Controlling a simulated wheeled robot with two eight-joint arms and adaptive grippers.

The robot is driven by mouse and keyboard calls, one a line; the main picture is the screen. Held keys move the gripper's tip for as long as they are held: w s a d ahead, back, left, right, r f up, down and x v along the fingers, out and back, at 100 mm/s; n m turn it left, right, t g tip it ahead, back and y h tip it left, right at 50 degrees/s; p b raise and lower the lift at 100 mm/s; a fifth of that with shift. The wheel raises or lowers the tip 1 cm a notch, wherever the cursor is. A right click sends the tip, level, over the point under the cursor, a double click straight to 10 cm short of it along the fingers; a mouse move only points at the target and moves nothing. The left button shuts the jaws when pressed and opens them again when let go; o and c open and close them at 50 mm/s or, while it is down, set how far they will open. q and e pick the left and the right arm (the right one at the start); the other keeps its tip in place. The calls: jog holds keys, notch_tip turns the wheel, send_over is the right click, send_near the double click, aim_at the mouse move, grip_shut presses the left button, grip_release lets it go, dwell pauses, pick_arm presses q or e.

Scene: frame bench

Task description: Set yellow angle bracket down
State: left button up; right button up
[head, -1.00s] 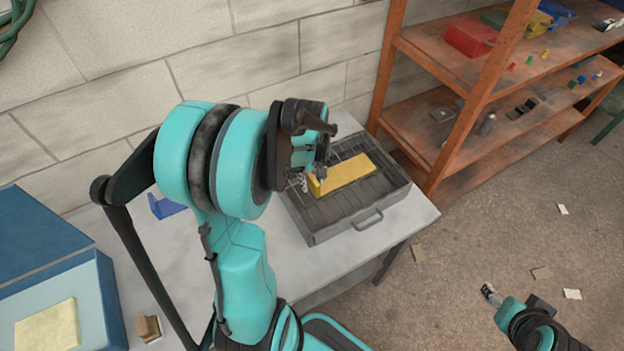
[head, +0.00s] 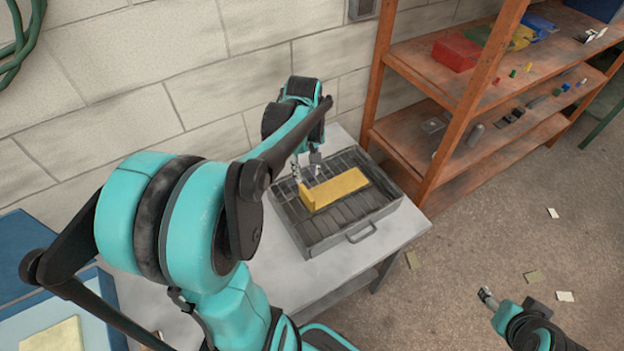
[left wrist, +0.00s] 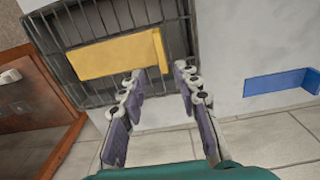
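The yellow angle bracket (head: 338,187) lies in the dark ribbed tray (head: 376,216) on the grey table, its upright flange at the left end. In the left wrist view the bracket (left wrist: 115,57) lies over the tray bars with its flange toward my fingers. My left gripper (head: 308,171) is at the bracket's flange end. In the left wrist view its fingers (left wrist: 158,73) are spread, with nothing gripped; any contact with the bracket cannot be told. My right gripper (head: 486,295) hangs over the floor at lower right, away from the table; its finger opening is too small to judge.
A blue angle part (left wrist: 280,82) lies on the table beside the tray. An orange shelf rack (head: 420,150) with coloured bins and small parts stands right of the table. A blue box (head: 108,300) is at lower left. A block wall (head: 200,70) stands behind.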

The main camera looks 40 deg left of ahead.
pick_arm(q)
jog(key=s+d+r+m+t, duration=0.1)
jog(key=s+d+m+t, duration=0.2)
jog(key=d+m, duration=0.3)
jog(key=s+d+r+m+t, duration=0.2)
jog(key=d+m, duration=0.5)
jog(key=d, duration=0.4)
jog(key=shift+s+r+t, duration=0.15)
jog(key=shift+s+t, duration=0.3)
jog(key=shift+t, duration=0.55)
